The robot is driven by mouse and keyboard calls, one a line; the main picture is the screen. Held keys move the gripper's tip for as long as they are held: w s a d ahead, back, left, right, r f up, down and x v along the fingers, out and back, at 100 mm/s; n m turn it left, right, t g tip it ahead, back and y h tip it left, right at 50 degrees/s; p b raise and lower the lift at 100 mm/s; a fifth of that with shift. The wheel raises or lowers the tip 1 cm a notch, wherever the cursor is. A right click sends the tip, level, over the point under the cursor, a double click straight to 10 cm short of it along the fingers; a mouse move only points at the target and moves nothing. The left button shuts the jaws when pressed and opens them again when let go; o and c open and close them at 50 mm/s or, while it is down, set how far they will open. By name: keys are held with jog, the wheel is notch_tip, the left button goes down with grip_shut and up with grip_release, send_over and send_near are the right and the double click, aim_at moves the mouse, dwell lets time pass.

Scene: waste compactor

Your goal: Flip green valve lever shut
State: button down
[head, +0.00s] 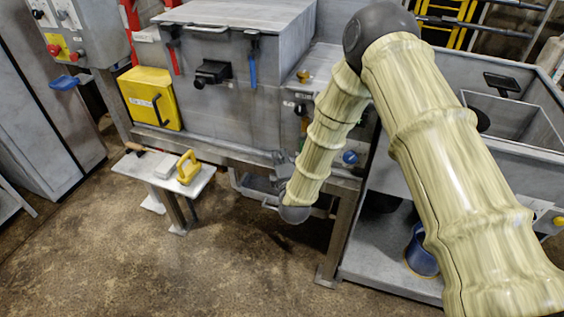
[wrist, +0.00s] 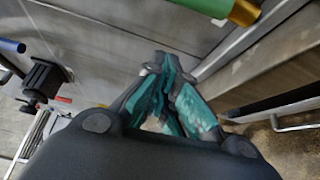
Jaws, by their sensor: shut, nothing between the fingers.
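A green bar with a brass-coloured end (wrist: 208,5), which looks like the green valve lever, crosses the top edge of the wrist view. Only part of it shows. My gripper (wrist: 172,78) is shut and empty, with its teal fingertips together below and left of that bar, apart from it in the picture. In the head view my gripper (head: 280,160) is in front of the machine's lower right front, beneath my bent arm. My forearm hides much of that area, and I cannot make out the green lever clearly there.
The grey compactor (head: 190,60) carries a red lever (head: 173,55), a blue lever (head: 252,65) and a black fitting (head: 211,73). A yellow box (head: 150,98) is on its left. A small bench (head: 150,174) holds a yellow-handled tool (head: 188,167). The floor in front is open.

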jog(key=shift+s+d+r+p, duration=0.1)
jog(key=shift+d+p, duration=0.1)
jog(key=shift+d, duration=0.45)
jog(key=shift+s+d+f+p, duration=0.15)
jog(key=shift+d+p, duration=0.1)
jog(key=shift+d, duration=0.45)
jog(key=shift+s+d+r+p, duration=0.1)
jog(key=shift+d+r+p, duration=0.1)
jog(key=shift+d, duration=0.45)
jog(key=shift+w, duration=0.15)
